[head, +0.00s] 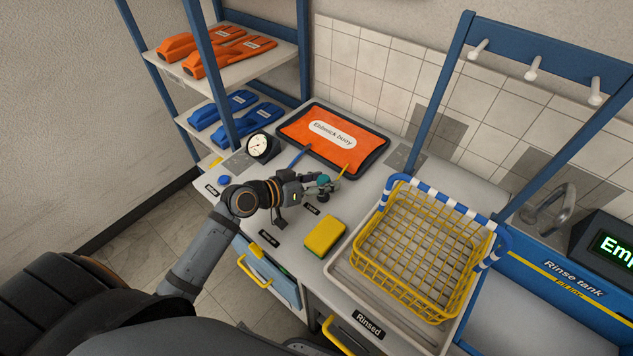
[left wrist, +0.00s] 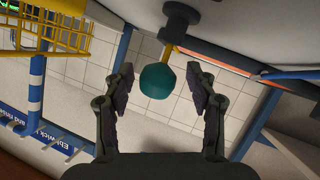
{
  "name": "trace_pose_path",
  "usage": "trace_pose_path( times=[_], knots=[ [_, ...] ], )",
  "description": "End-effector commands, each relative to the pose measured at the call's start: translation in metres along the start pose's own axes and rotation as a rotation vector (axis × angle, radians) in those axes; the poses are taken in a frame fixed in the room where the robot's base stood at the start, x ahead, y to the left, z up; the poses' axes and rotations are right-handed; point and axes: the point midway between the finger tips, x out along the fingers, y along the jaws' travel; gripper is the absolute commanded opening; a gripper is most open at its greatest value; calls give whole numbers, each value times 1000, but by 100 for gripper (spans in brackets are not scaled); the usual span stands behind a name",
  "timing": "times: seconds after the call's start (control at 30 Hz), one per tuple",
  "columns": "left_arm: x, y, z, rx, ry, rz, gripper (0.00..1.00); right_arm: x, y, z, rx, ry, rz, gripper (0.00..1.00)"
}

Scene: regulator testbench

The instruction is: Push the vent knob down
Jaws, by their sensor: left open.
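In the left wrist view the fingers (left wrist: 160,90) are open, one on each side of the knob, with visible gaps. I cannot tell whether anything touches it. The small labels by the fitting are too small to read, so I cannot confirm that this is the vent knob.
A round gauge (head: 262,147) and a small blue knob (head: 224,180) are left on the bench. A yellow sponge (head: 324,236) lies in front of my gripper. A yellow wire basket (head: 420,250) stands right.

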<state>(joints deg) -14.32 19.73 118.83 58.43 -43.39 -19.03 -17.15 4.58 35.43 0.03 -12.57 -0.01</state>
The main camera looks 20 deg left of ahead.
Motion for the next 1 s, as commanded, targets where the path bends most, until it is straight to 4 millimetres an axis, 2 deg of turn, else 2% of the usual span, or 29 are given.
trace_pose_path(
  times=[0.3,0.5,0.7,1.0],
  knots=[
    [-43,-1,2,10,-9,-2,57,0,0,0,0,0,0,40],
    [-62,-3,2,8,-7,-11,57,0,0,0,0,0,0,40],
    [-70,-1,1,4,-4,-2,57,0,0,0,0,0,0,40],
    [-72,0,0,0,-1,1,57,0,0,0,0,0,0,40]
  ],
)
